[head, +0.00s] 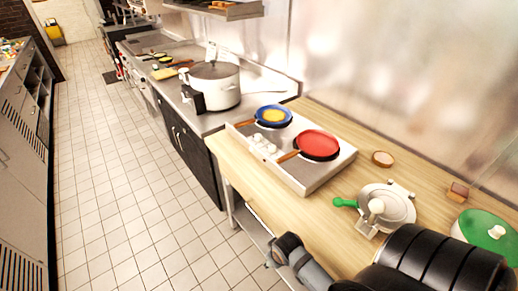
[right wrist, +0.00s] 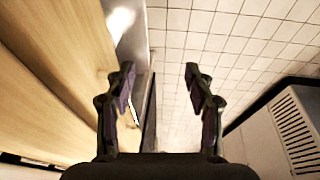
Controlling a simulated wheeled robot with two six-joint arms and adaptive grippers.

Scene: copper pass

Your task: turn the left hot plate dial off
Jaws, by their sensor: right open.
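The hot plate (head: 322,179) stands on the wooden counter in the middle of the head view. Its small white dials (head: 264,144) sit together along its near left side. They are too small to tell which way each is turned. A blue pan (head: 273,114) with yellow contents and a red pan (head: 317,144) rest on top. My right gripper (right wrist: 160,76) is open and empty in the right wrist view, with tiled floor behind its fingers, and the hot plate does not show there. My left gripper is not in view.
A large white pot (head: 212,88) stands on the steel counter behind. The tiled aisle (head: 130,190) on the left is clear.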

